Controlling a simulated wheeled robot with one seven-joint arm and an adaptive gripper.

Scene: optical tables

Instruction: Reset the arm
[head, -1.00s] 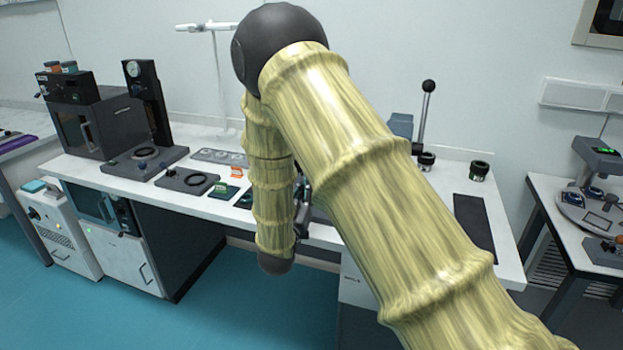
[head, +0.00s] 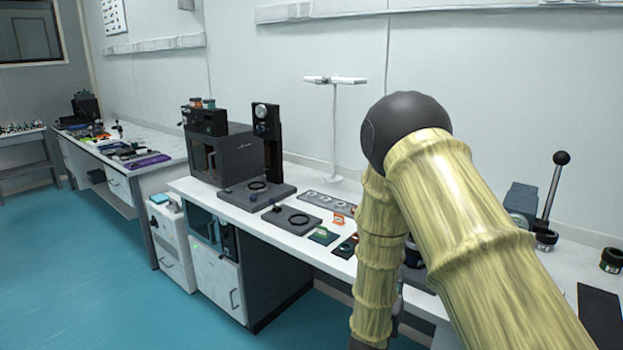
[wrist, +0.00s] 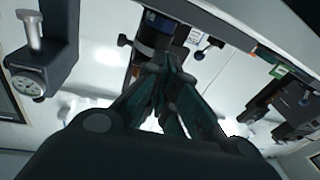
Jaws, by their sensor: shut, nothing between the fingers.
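My arm is bent at a dark elbow joint (head: 405,132) in the head view, with yellowish ribbed links. The forearm (head: 380,260) hangs down in front of the bench, and my gripper is hidden in that view. In the wrist view my gripper (wrist: 170,68) is shut, its greenish-dark fingers together with nothing between them. A dark cylinder with a blue band (wrist: 155,30) appears just beyond the fingertips. I cannot tell whether they touch it.
The white bench (head: 290,238) carries a dark oven-like box (head: 225,155), a gauge stand (head: 267,140), flat plates (head: 291,219) and a lever press (head: 553,190). A second cluttered table (head: 150,178) stands farther left. Teal floor (head: 90,270) is clear in front.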

